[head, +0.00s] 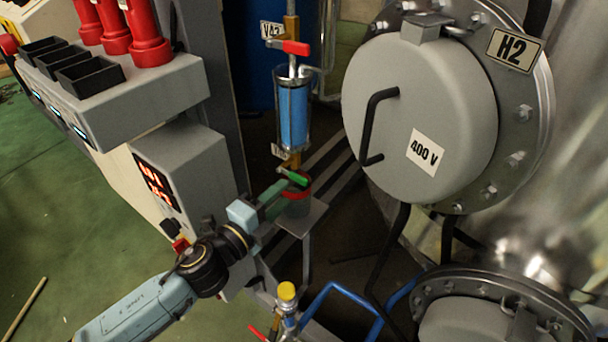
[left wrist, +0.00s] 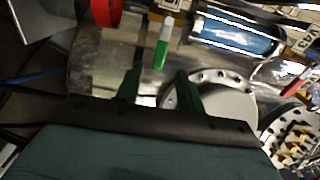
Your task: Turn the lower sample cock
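The lower sample cock has a green handle (head: 294,177) and sits below a glass cylinder of blue liquid (head: 293,115) in the head view. In the left wrist view the green handle (left wrist: 162,52) stands ahead of the fingers, roughly between their lines. My left gripper (head: 280,192) is just below and left of the handle. Its two fingers are apart in the left wrist view (left wrist: 157,82), with nothing seen between them. Whether a finger touches the handle cannot be told. My right gripper is in neither view.
An upper cock with a red handle (head: 290,47) is above the cylinder. A red-rimmed cup (head: 297,203) stands under the lower cock on a small shelf (head: 312,213). A grey control box (head: 190,165) is left, and a large flanged vessel (head: 420,110) is right.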

